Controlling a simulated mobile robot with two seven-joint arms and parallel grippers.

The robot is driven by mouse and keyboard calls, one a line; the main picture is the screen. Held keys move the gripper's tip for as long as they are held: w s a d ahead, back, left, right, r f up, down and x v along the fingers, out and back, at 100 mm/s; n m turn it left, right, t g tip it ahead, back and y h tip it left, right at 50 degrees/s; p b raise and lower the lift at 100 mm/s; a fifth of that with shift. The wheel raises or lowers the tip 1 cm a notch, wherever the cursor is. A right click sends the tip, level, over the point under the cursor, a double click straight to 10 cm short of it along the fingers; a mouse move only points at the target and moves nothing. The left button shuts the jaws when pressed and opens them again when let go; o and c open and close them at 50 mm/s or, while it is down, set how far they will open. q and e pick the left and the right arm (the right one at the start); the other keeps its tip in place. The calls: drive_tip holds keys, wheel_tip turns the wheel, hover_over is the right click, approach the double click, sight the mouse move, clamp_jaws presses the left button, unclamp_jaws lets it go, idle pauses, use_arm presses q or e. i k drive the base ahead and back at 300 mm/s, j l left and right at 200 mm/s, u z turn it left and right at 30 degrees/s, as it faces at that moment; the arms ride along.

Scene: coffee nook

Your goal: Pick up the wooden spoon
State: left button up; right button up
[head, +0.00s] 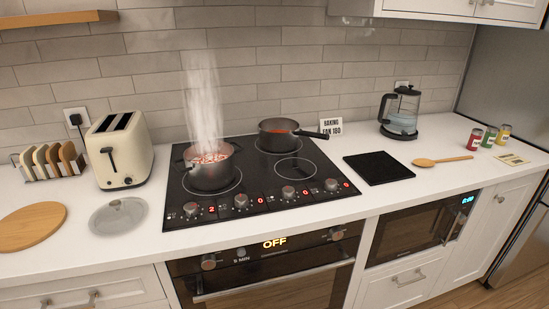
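The wooden spoon (441,161) lies flat on the white counter at the right, in the head view. Its bowl points left, towards a black square mat, and its handle points right, towards several small tins. Nothing covers it and nothing touches it. Neither of my grippers shows in the head view.
A steaming pot (211,176) and a dark saucepan (279,138) stand on the black cooktop (262,208). The black mat (378,168) lies left of the spoon. A glass kettle (401,112) stands behind, and small tins (475,138) stand to the right. Counter in front of the spoon is clear.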

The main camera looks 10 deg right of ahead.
sight(423, 162)
drive_tip(key=z, duration=1.5)
drive_tip(key=u, duration=0.35)
drive_tip(key=i+l+u, duration=0.15)
drive_tip(key=u, duration=0.35)
drive_tip(key=l+u, duration=0.9)
drive_tip(key=l, duration=0.35)
drive_tip(key=l+u, duration=0.2)
drive_tip(key=l, duration=1.2)
drive_tip(key=k+l, duration=0.1)
drive_tip(key=l, duration=0.5)
drive_tip(key=l+u, duration=0.1)
drive_tip(key=l, duration=0.45)
drive_tip(key=k, duration=0.1)
